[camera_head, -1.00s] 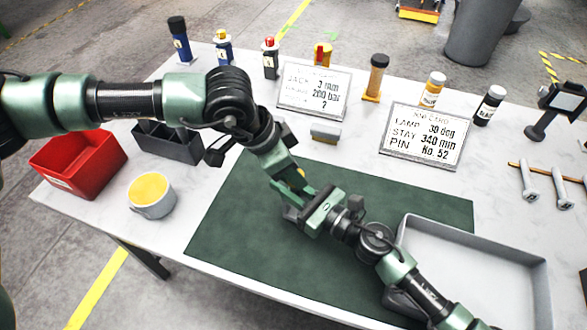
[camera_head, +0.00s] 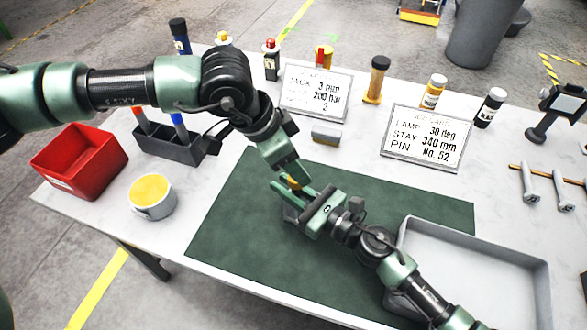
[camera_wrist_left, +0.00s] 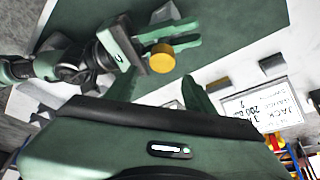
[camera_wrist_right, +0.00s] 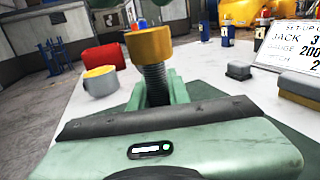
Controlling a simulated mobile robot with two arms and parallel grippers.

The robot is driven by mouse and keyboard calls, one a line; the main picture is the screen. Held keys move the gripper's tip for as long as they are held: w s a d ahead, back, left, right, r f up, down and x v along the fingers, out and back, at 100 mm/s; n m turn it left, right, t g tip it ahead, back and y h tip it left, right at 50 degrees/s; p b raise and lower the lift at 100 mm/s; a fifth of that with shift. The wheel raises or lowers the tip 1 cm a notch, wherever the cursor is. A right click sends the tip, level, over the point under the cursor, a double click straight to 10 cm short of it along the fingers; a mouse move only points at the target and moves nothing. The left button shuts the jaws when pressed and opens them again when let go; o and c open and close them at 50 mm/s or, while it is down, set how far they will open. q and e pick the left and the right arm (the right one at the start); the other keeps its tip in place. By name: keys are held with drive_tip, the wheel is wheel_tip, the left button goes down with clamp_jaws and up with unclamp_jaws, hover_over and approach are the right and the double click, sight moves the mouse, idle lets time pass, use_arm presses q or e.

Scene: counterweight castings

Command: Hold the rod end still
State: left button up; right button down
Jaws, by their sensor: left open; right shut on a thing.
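A rod end with a round brass-coloured head (camera_wrist_right: 150,46) and a dark threaded shank (camera_wrist_right: 157,80) stands up between the fingers of my right gripper (camera_wrist_right: 159,92), which is shut on it. In the head view my right gripper (camera_head: 292,198) holds it above the green mat (camera_head: 235,235), and only a little of the brass shows. My left gripper (camera_head: 287,173) is open and comes down from the upper left, close to the rod end. In the left wrist view the brass head (camera_wrist_left: 162,58) lies just beyond the open left fingers (camera_wrist_left: 169,90), seemingly apart from them.
A grey tray (camera_head: 475,236) stands right of the mat. At left are a red bin (camera_head: 65,170), a cup with yellow contents (camera_head: 152,203) and a dark holder (camera_head: 180,152). Two cards, a small grey block (camera_head: 325,135) and several bottles line the back.

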use_arm(q)
drive_tip(key=shift+r, duration=0.65)
drive_tip(key=shift+c, duration=0.4)
